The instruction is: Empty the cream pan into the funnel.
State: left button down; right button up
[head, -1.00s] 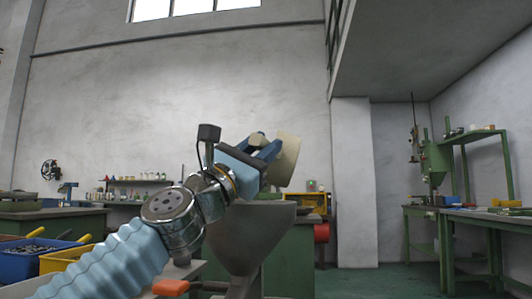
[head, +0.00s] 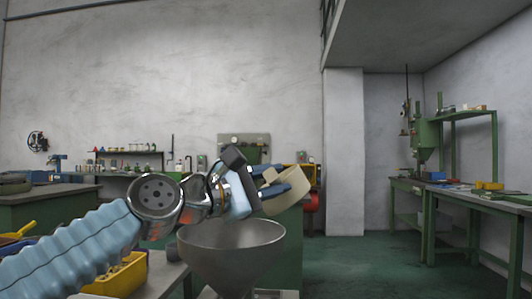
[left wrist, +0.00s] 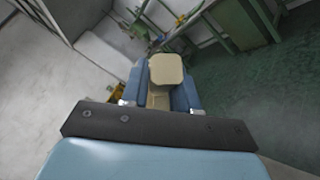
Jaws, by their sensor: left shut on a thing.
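The cream pan (head: 308,186) is held in the air by my left gripper (head: 284,181), whose blue fingers are shut on it. The pan is tipped over, above the right side of the grey funnel (head: 231,262) and apart from its rim. Its contents cannot be seen. The funnel is wide and open at the top; its spout is out of frame below. In the left wrist view the pan (left wrist: 166,69) shows between the blue fingers (left wrist: 160,95). My right gripper is not in view.
A yellow bin (head: 122,275) stands left of the funnel, below my left arm. A green bench (head: 480,204) with tools and a drill press (head: 424,140) stand at the right. The floor (head: 365,265) between is clear.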

pick_arm(q)
jog(key=p, duration=0.2)
jog(key=d+m+g+y+p, duration=0.1)
jog(key=p, duration=0.1)
jog(key=shift+r+m+g, duration=0.3)
jog(key=shift+r, duration=0.05)
jog(key=shift+s+d+f+y+b, duration=0.1)
jog(key=shift+d+f+y+b, duration=0.15)
jog(key=shift+f+b, duration=0.25)
jog(key=shift+w+d+r+m+g+y, duration=0.15)
jog(key=shift+r+m+g+y, duration=0.25)
jog(key=shift+y, duration=0.25)
jog(key=shift+w+d+r+m+g+y, duration=0.1)
jog(key=shift+r+m+g+y, duration=0.2)
jog(key=shift+r+m+y, duration=0.25)
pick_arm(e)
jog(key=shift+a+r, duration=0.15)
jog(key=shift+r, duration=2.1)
pick_arm(q)
jog(key=shift+a, duration=0.1)
jog(key=shift+s+f, duration=0.1)
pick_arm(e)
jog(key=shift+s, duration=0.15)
